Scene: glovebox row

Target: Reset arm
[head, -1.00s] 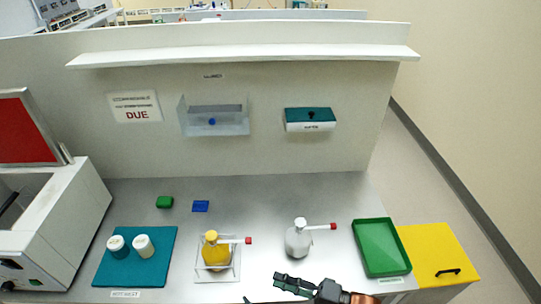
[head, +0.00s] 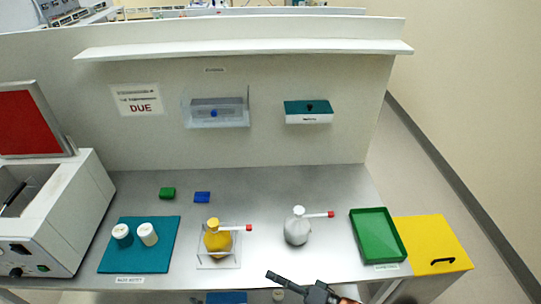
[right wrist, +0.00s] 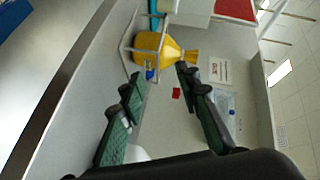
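My right gripper (head: 272,276) is at the bench's front edge, in front of and below the white wash bottle (head: 297,230). In the right wrist view my right gripper (right wrist: 160,80) has its two dark green fingers spread apart, with nothing between them. The yellow wash bottle (head: 217,240) stands in a clear holder, and it also shows beyond the fingers in the right wrist view (right wrist: 154,46). My left gripper is not in view.
The grey bench (head: 260,190) holds a teal mat (head: 115,262) with two white-capped jars (head: 147,234), a green block (head: 167,193), a blue block (head: 202,197) and a green tray (head: 377,235). A yellow cabinet (head: 425,230) stands right. A white shelf (head: 250,49) spans the back wall.

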